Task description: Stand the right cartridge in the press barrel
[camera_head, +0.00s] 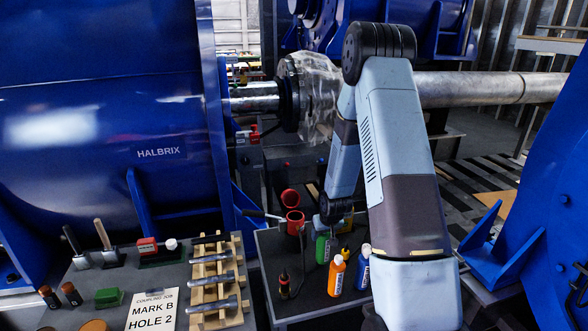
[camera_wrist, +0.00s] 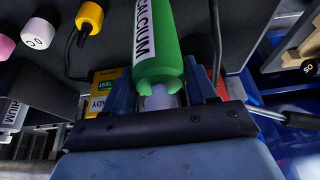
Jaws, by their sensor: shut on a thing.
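A green cartridge labelled CALCIUM (camera_wrist: 162,45) is between the two fingers of my gripper (camera_wrist: 165,90), which is shut on it near its nozzle end. In the head view the green cartridge (camera_head: 322,248) hangs roughly upright below my gripper (camera_head: 335,214), over the dark side table; I cannot tell whether its base touches. The red press barrel (camera_head: 294,221), with an open top, stands just left of and behind it. An orange cartridge (camera_head: 336,277) and a blue cartridge (camera_head: 363,268) stand to the right and nearer.
A lever handle (camera_head: 262,214) reaches left from the press. A job card reading MARK B, HOLE 2 (camera_head: 153,310) and a wooden rack of bolts (camera_head: 216,282) lie on the left bench. A yellow box (camera_wrist: 103,88) and a dark cable are near my fingers. Large blue machines flank the table.

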